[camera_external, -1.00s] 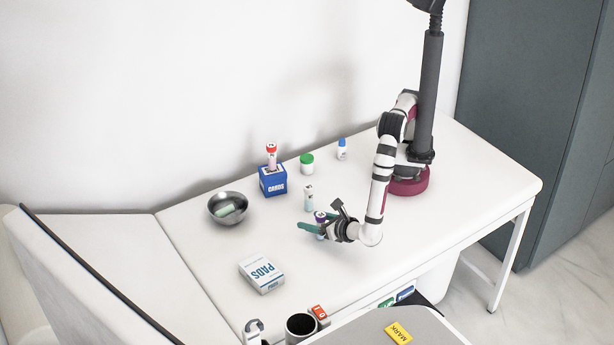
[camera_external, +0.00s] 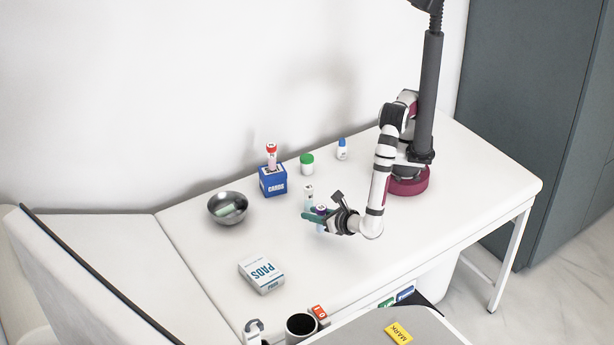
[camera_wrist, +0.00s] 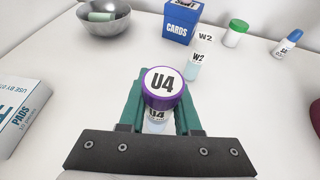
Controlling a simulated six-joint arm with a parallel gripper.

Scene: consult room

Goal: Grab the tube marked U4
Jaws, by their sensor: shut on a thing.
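The tube marked U4 (camera_wrist: 162,86) has a purple cap with a white label and stands upright between my green fingers in the wrist view. It also shows in the external view (camera_external: 321,211), partly hidden by the fingers. My gripper (camera_external: 318,217) is shut on it, with one finger on each side in the wrist view (camera_wrist: 160,112). I cannot tell how far its lower end is above the couch top.
A white-capped W2 tube (camera_wrist: 196,64) stands just beyond. Around are a blue CARDS box (camera_external: 272,181) with a red-capped tube, a green-capped jar (camera_external: 307,164), a blue-capped bottle (camera_external: 342,149), a metal bowl (camera_external: 228,208) and a PADS box (camera_external: 262,275). The front right is clear.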

